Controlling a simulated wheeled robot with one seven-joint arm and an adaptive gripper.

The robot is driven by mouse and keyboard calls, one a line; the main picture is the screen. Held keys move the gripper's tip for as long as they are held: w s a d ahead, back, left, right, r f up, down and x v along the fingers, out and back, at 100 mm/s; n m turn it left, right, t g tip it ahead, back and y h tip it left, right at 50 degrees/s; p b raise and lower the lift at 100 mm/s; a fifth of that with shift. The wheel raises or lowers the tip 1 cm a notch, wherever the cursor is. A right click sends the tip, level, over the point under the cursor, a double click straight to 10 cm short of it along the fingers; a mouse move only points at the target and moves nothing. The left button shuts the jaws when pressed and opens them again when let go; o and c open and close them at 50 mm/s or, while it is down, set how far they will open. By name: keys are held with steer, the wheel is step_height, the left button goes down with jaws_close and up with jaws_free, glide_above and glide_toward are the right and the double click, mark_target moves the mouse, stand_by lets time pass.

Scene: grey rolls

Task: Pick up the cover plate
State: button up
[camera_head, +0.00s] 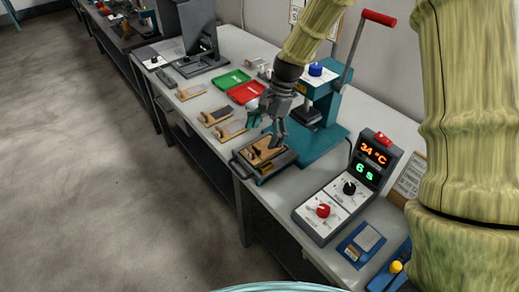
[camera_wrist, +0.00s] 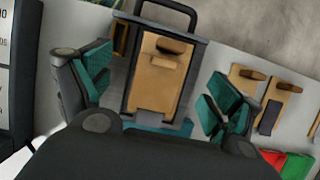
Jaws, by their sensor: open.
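A tan plate with a raised brown grip, which looks like the cover plate (camera_head: 262,152), lies in a dark tray (camera_head: 240,163) with a handle on the bench. In the wrist view the plate (camera_wrist: 158,84) lies inside the tray's dark frame (camera_wrist: 131,62), grip toward the tray handle. My gripper (camera_head: 267,122) is above the tray, its green-padded fingers spread. In the wrist view the fingers of my gripper (camera_wrist: 155,92) appear on either side of the tray, with nothing between the pads. The fingers partly hide the plate in the head view.
A teal press (camera_head: 322,100) with a red-handled lever stands close behind the tray. A control box (camera_head: 346,190) showing 34 °C is to the right. Tan pieces with brown grips (camera_head: 230,130), a green tray (camera_head: 231,80) and a red tray (camera_head: 246,92) lie to the left.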

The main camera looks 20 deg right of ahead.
mark_target(258, 147)
steer(key=shift+a+f, duration=0.1)
steer(key=shift+f, duration=0.3)
steer(key=x, duration=0.3)
steer(key=shift+a+r+p, duration=0.1)
steer(key=shift+a+p, duration=0.1)
steer(key=shift+p, duration=0.15)
steer(key=shift+a+f, duration=0.1)
steer(key=shift+f, duration=0.5)
steer(key=shift+s, duration=0.1)
steer(key=c, duration=1.3)
steer(key=shift+c, duration=0.5)
